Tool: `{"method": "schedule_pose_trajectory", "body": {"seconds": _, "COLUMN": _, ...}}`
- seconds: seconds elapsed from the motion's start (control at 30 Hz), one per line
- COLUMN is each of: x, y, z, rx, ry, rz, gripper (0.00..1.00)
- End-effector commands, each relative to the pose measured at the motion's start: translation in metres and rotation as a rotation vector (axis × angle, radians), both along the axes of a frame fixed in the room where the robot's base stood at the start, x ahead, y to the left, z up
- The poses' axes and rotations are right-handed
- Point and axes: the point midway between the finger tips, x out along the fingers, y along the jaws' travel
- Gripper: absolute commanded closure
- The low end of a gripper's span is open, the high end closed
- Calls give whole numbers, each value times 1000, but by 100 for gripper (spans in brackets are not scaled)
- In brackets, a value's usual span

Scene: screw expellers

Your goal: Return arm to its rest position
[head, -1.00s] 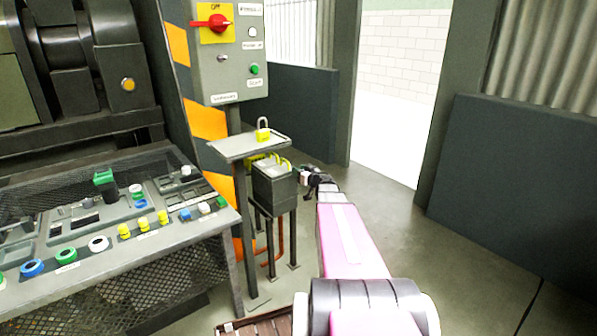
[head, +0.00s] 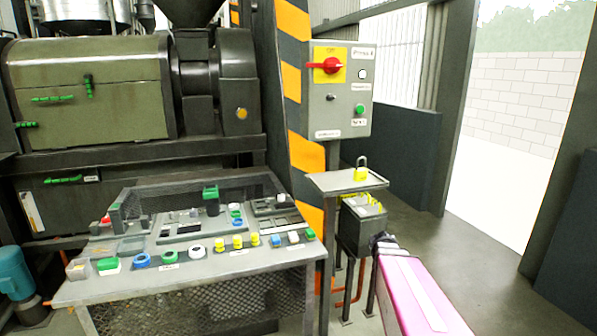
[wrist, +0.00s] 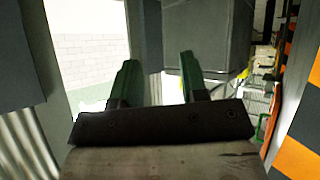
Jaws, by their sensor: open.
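My arm (head: 410,287) shows as a pink link at the lower right of the head view, running up to a dark joint beside the black padlock box. My gripper (wrist: 159,58) shows in the wrist view as two green fingers standing well apart with nothing between them. The fingers point toward a bright doorway and a large grey box-like surface (wrist: 205,35). In the head view I cannot make out the fingers.
A black box (head: 362,224) on legs stands close to my arm. Above it are a small shelf (head: 330,183) with a yellow padlock (head: 361,174) and a grey switch box (head: 345,115) with a red knob. A control desk (head: 190,276) stands left. Floor is clear at right.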

Motion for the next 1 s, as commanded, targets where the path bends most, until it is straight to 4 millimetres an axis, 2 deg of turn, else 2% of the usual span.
{"method": "schedule_pose_trajectory", "body": {"seconds": 0.03, "x": -24, "y": 16, "z": -8, "rx": 13, "ry": 91, "rz": -5, "gripper": 60}}
{"method": "schedule_pose_trajectory", "body": {"seconds": 0.2, "x": -95, "y": 67, "z": -37, "rx": 81, "ry": 424, "rz": 29, "gripper": 60}}
{"method": "schedule_pose_trajectory", "body": {"seconds": 0.3, "x": -137, "y": 100, "z": -46, "rx": 133, "ry": 608, "rz": 90, "gripper": 60}}
{"method": "schedule_pose_trajectory", "body": {"seconds": 0.4, "x": -172, "y": 126, "z": -50, "rx": 182, "ry": 756, "rz": 160, "gripper": 60}}
{"method": "schedule_pose_trajectory", "body": {"seconds": 0.5, "x": -196, "y": 145, "z": -51, "rx": 218, "ry": 853, "rz": 218, "gripper": 60}}
{"method": "schedule_pose_trajectory", "body": {"seconds": 0.63, "x": -210, "y": 155, "z": -51, "rx": 241, "ry": 913, "rz": 256, "gripper": 60}}
{"method": "schedule_pose_trajectory", "body": {"seconds": 1.0, "x": -210, "y": 156, "z": -51, "rx": 242, "ry": 915, "rz": 257, "gripper": 60}}
